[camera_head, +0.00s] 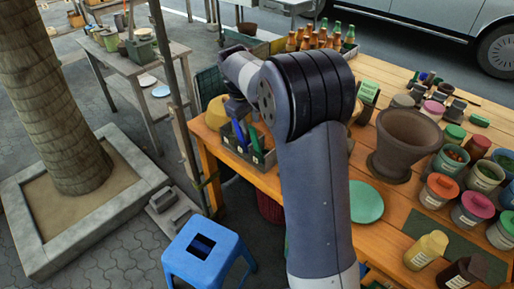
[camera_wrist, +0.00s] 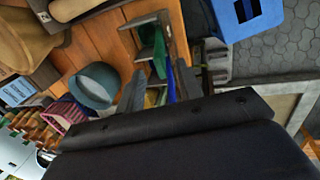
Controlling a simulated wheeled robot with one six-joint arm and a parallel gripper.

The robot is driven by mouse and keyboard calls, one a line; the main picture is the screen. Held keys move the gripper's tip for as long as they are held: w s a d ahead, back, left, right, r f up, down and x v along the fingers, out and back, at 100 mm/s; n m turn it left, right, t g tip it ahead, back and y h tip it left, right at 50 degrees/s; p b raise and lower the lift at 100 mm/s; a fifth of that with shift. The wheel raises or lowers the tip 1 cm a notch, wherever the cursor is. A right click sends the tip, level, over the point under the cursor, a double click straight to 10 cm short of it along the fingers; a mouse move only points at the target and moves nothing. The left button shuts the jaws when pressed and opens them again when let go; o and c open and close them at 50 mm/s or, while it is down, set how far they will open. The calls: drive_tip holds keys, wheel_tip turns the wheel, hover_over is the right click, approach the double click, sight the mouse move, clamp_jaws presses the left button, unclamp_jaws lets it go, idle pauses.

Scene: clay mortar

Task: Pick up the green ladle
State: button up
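A green utensil (camera_head: 254,138), likely the green ladle, stands in a dark utensil caddy (camera_head: 262,161) at the table's left corner. A blue utensil (camera_head: 238,134) stands beside it. My gripper (camera_head: 238,108) is above and just behind the caddy, partly hidden by my own arm. In the wrist view, the caddy (camera_wrist: 150,19) is seen from above with a green piece (camera_wrist: 158,52) and a blue piece (camera_wrist: 171,82) in it. The ladle's bowl is not clearly visible.
A clay mortar (camera_head: 405,140) and several lidded jars stand on the right of the wooden table. A green plate (camera_head: 366,202) lies near the front edge. Several bottles (camera_head: 318,38) stand at the back. A blue stool (camera_head: 204,252) and a tree trunk (camera_head: 50,95) are at the left.

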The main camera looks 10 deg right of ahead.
sight(255, 143)
drive_tip(key=p+x, duration=0.1)
drive_tip(key=x, duration=0.7)
drive_tip(key=shift+s, duration=0.2)
clamp_jaws()
